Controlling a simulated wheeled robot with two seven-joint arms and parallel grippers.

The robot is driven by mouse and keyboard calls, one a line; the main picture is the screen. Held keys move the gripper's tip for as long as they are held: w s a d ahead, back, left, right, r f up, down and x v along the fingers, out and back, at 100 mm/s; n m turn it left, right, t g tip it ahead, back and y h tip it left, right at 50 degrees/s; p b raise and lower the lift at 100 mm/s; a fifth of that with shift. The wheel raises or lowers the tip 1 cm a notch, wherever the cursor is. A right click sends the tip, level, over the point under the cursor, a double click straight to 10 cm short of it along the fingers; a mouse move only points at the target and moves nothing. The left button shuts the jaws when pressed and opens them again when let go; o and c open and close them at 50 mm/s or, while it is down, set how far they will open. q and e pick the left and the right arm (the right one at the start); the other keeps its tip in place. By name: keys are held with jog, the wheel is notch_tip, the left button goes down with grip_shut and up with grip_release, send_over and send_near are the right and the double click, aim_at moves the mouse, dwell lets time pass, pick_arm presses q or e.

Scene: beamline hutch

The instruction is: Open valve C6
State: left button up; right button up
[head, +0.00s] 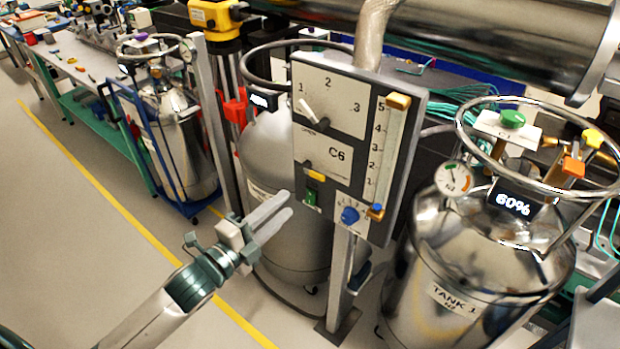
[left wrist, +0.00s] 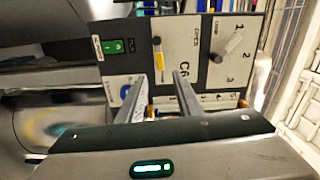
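The grey C6 panel (head: 345,139) stands on a post in the middle of the head view and appears turned sideways in the left wrist view (left wrist: 205,78). It carries a white pointer knob (head: 312,112) on a 1-2-3 dial, a yellow-handled lever (head: 316,176), a green switch (head: 311,196), a blue knob (head: 350,215) and a vertical 1-to-5 scale with a yellow piece (head: 398,101). My left gripper (head: 289,204) is open and empty, to the lower left of the panel. In the left wrist view its fingers (left wrist: 166,76) point at the panel near the yellow lever (left wrist: 159,64).
The Tank 1 dewar (head: 470,275) with a 60% display and ring handle stands right of the panel. Another dewar (head: 272,150) stands behind the panel, and a third (head: 180,140) at left. The floor (head: 90,230) at left is clear.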

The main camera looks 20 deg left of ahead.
aim_at(316, 177)
pick_arm(q)
jog(key=p+x, duration=0.3)
jog(key=x, duration=0.8)
grip_shut()
